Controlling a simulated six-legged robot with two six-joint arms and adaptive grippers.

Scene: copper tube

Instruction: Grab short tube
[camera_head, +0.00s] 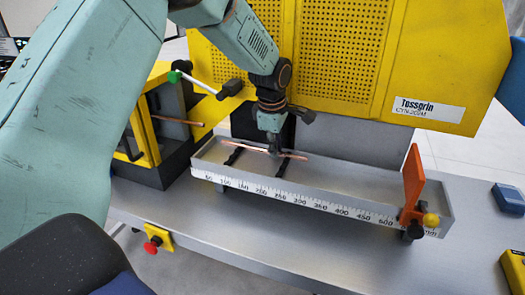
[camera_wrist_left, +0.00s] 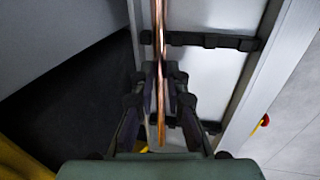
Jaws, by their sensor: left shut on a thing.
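The short copper tube (camera_head: 292,155) lies lengthwise over the measuring tray (camera_head: 350,177), at the tray's left half, above two black crossbars. My left gripper (camera_head: 273,150) reaches down on the tube near its middle and is shut on it. In the left wrist view the tube (camera_wrist_left: 161,40) runs between the two fingers of my left gripper (camera_wrist_left: 159,105), in line with the tray. I cannot tell whether the tube still touches the crossbars. My right gripper is not in view.
A yellow machine (camera_head: 340,50) stands behind the tray. Another copper tube (camera_head: 180,120) sticks out of the yellow frame at left. An orange stop (camera_head: 413,180) stands at the tray's right end. A red button (camera_head: 151,247) is at the bench front. The tray's right half is clear.

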